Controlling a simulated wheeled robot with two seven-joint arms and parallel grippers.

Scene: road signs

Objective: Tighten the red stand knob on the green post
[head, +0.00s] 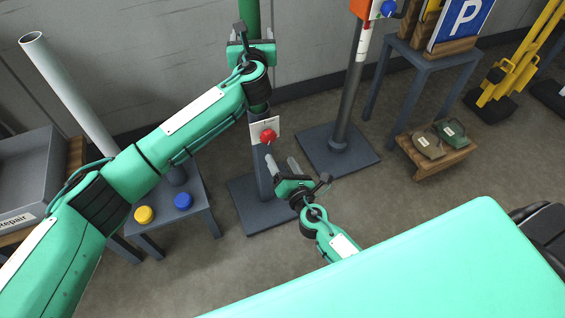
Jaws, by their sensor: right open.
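The green post (250,14) stands upright in a dark grey stand (263,180) with a square base. The red stand knob (268,136) sticks out from the stand's upper part, in front of a small white plate. My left gripper (250,46) is at the post well above the knob and is shut on it; the arm's end partly hides the contact. My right gripper (283,164) is open and empty, just below and to the right of the knob, its fingers pointing up towards it. It looks apart from the knob.
A grey stool (195,197) with a yellow knob (143,214) and a blue knob (183,200) stands at left. Another stand (338,150) is close on the right. A blue parking sign (465,22) rests on a table (425,62) behind.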

